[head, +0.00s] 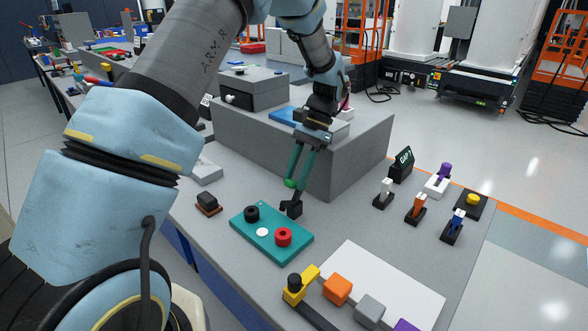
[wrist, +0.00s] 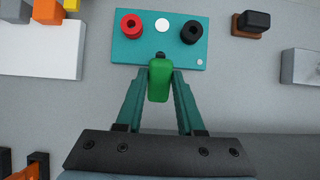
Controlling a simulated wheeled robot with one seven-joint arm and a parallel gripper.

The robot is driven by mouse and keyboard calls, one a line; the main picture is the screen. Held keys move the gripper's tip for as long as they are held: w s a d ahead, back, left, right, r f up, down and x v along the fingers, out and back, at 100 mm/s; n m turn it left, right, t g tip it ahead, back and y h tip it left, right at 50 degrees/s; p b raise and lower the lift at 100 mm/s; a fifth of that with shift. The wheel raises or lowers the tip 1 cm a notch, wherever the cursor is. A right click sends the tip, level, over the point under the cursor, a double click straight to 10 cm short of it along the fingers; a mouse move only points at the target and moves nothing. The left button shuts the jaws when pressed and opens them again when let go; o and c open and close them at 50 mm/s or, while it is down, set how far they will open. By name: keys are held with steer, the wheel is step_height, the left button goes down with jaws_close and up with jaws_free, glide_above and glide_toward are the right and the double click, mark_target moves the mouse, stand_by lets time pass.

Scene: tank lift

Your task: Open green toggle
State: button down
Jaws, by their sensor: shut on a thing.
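The green toggle (wrist: 159,78) is a rounded green lever, seen between my fingertips in the wrist view. In the head view its green part (head: 290,183) shows at the fingertips, above a small black base (head: 291,208). My gripper (head: 296,180) has long green fingers that reach down to the toggle. The fingers (wrist: 160,84) are shut on the lever from both sides. Most of the base is hidden in the wrist view, and the lever's exact tilt is hard to tell.
A teal panel (head: 262,246) with red and black knobs lies close to the toggle. A grey block (head: 345,150) stands right behind the gripper. Toggles with white (head: 385,188), orange (head: 417,205) and blue (head: 456,222) levers stand to the right. A white board (head: 400,290) lies in front.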

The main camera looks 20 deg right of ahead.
steer(key=shift+d, duration=0.1)
stand_by(0.3)
steer(key=c, duration=0.5)
jaws_free()
steer(key=b+v, duration=0.2)
steer(key=v, duration=0.8)
steer(key=shift+w+d+r, duration=0.2)
steer(key=shift+r, duration=0.1)
